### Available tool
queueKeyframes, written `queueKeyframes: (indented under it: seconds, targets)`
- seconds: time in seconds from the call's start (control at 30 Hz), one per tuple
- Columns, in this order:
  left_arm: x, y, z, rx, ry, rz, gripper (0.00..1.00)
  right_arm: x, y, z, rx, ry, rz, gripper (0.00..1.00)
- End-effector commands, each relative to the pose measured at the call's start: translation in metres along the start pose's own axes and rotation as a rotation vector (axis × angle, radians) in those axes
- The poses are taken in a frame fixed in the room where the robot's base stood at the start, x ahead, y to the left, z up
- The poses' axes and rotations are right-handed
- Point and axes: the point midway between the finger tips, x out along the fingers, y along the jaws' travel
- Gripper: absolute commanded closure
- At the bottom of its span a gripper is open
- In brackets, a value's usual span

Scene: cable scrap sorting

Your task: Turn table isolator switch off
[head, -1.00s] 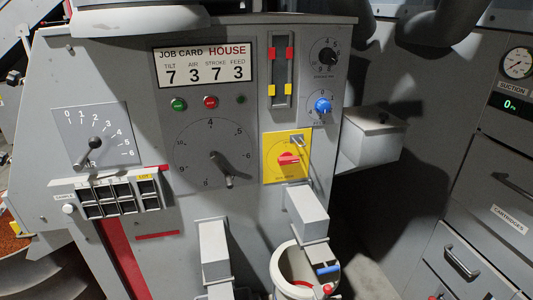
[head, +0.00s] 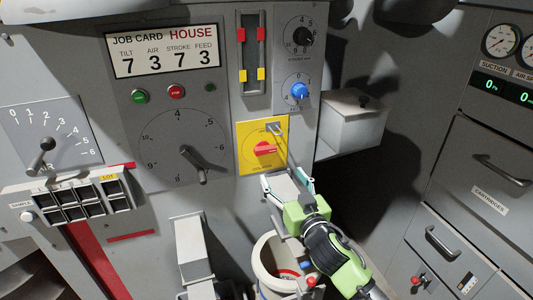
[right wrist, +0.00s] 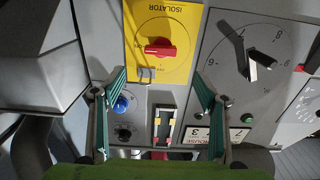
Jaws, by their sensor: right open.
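The isolator switch is a red handle (head: 264,149) on a yellow plate (head: 246,166) on the machine's grey front. The handle lies roughly level. A small metal hasp (head: 275,128) sits at the plate's upper right. My right gripper (head: 288,178) is open and empty, just below and right of the plate, apart from the handle. In the right wrist view, which is upside down, the red handle (right wrist: 160,48) lies beyond and between the spread teal fingers (right wrist: 158,88), with the word ISOLATOR on the plate. My left gripper is out of view.
A large dial (head: 190,150) is left of the plate, and a blue knob (head: 299,91) is above right. A grey box (head: 350,125) juts out at the right. A white round bin (head: 265,262) stands below, under my right arm. A slanted grey block (head: 190,250) protrudes lower left.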

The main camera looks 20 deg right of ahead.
Motion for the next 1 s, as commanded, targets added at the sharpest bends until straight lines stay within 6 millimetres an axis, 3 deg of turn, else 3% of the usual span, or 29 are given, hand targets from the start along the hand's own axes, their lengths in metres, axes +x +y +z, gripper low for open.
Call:
queueKeyframes:
  seconds: [0.17,0.7,1.0]
  targets:
    - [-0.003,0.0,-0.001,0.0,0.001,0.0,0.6,0.016,-0.001,-0.004,0.001,0.008,-0.005,0.33]
    - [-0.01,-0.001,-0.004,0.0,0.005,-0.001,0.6,0.107,-0.001,-0.003,0.001,0.005,-0.003,0.33]
    - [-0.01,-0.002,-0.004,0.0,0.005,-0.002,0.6,0.134,-0.001,-0.003,0.0,0.005,-0.002,0.33]
